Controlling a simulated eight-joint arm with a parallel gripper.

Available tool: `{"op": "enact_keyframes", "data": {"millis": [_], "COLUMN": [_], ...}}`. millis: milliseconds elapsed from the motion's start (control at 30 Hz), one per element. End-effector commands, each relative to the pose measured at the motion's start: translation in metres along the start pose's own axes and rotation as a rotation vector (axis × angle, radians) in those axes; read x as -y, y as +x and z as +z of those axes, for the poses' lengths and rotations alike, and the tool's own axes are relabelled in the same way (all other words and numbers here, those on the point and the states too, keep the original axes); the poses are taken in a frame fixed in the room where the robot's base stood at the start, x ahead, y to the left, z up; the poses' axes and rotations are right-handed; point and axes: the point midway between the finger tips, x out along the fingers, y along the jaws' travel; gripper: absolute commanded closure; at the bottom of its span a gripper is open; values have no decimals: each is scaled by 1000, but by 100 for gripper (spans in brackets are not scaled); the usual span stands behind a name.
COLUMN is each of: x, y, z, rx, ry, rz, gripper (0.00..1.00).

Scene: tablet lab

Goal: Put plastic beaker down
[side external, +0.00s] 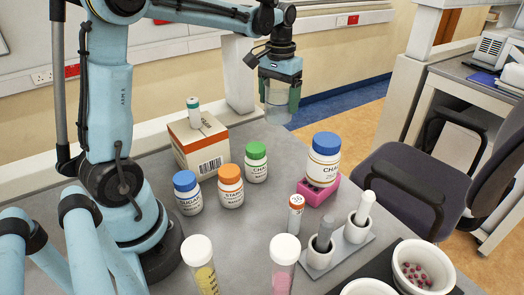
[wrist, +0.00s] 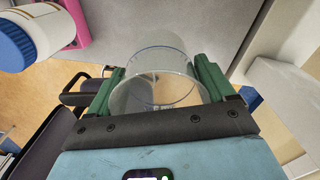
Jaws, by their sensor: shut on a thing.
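The clear plastic beaker (side external: 278,114) is at the far edge of the grey table in the side view. It also shows in the wrist view (wrist: 155,45), where its round rim is near the camera. My gripper (side external: 279,98) is shut on the beaker, with one green finger on each side of it. The beaker looks empty. I cannot tell whether its base touches anything.
A cardboard box (side external: 200,146) with a small vial on top stands left of the beaker. Several capped bottles, a pink rack (side external: 318,189) and mortars stand nearer the camera. Bare table (side external: 275,143) lies between. A dark chair (side external: 400,180) is at the right.

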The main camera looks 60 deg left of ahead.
Motion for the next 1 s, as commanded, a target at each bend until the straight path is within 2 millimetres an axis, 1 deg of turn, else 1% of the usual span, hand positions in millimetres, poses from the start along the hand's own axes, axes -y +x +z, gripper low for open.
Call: {"op": "enact_keyframes", "data": {"millis": [100, 300, 467, 567, 667, 767, 800, 867, 900, 967, 1000], "x": [0, 0, -30, -50, -73, -99, -109, -124, -132, -143, -149], "y": [-19, -43, -48, -53, -57, -61, -63, -64, -65, -65, -65], "z": [1, 1, 19, 34, 54, 82, 96, 118, 133, 155, 171], "rx": [0, 0, 0, 0, 1, 1, 1, 1, 1, 2, 2], "ry": [0, 0, 122, 215, 333, 482, 550, 658, 733, 844, 917], "rz": [0, 0, 0, 0, 0, 0, 0, 0, 0, 0, 0], "gripper": [47, 47, 47, 47, 47, 47, 47, 47, 47, 47, 47]}}
